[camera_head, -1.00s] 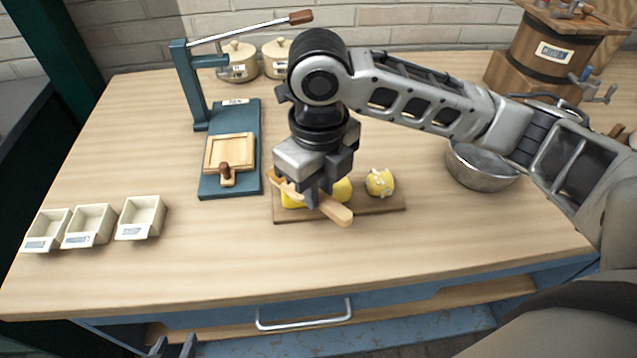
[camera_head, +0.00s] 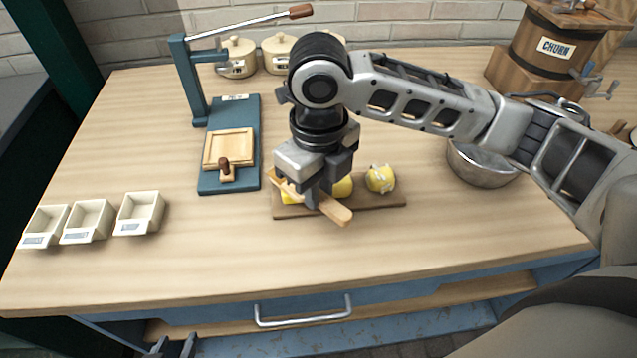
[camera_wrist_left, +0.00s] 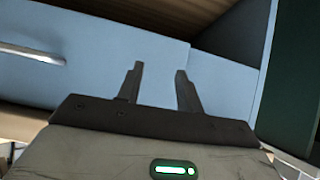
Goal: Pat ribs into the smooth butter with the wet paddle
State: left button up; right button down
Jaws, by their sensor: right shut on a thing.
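My right gripper (camera_head: 311,194) is shut on the wooden paddle (camera_head: 335,211), which slants down to the right over the front of a brown board (camera_head: 385,200). A yellow block of butter (camera_head: 343,188) lies on the board, largely hidden behind the gripper and paddle. I cannot tell whether the paddle touches it or whether its top has ribs. A rounder yellow piece with pale marks (camera_head: 380,179) lies to its right on the board. My left gripper (camera_head: 172,345) is low at the bottom edge, in front of the table; in the left wrist view (camera_wrist_left: 157,85) its fingers are apart and empty.
A blue press (camera_head: 209,183) with a lever stands left of the board. Several cream dishes (camera_head: 139,213) sit at the left. A metal bowl (camera_head: 484,166) and a churn (camera_head: 553,48) are at the right. The table's front middle is clear.

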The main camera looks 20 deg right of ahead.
dwell(1.0)
jog(key=shift+f+p, duration=0.1)
jog(key=shift+p, duration=0.3)
dwell(0.7)
jog(key=shift+s, duration=0.1)
notch_tip(320, 180, up, 5)
jog(key=p, duration=0.5)
jog(key=shift+p, duration=0.4)
jog(key=shift+r, duration=1)
